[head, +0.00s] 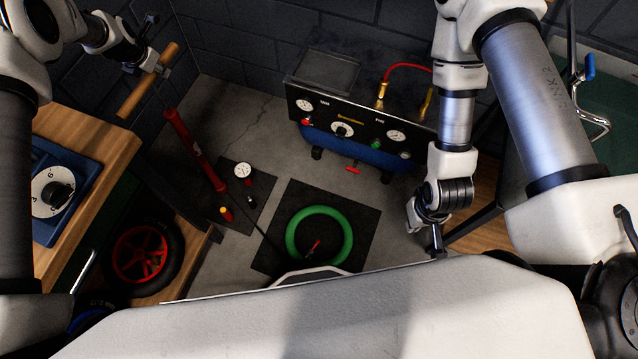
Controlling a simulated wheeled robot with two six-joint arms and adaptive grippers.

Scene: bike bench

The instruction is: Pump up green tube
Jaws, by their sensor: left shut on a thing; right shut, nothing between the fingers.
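The green tube (292,236) lies as a ring on a dark mat (365,205) on the floor, with a small red part (314,246) inside the ring. A red floor pump (196,150) stands on another dark mat beside it, with a round white gauge (243,170) near its base. A thin dark hose runs from the pump toward the tube; its far end is hard to make out. The pump's wooden handle (147,82) is raised high on its rod. My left gripper (154,66) is shut on the handle. My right gripper (437,240) is shut and empty, right of the tube.
A compressor (345,140) with gauges, a blue tank and a red hose stands behind the tube. A wooden bench (85,140) with a blue dial box (62,190) is at left, above a red-rimmed wheel (140,252). Bare concrete floor lies between pump and compressor.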

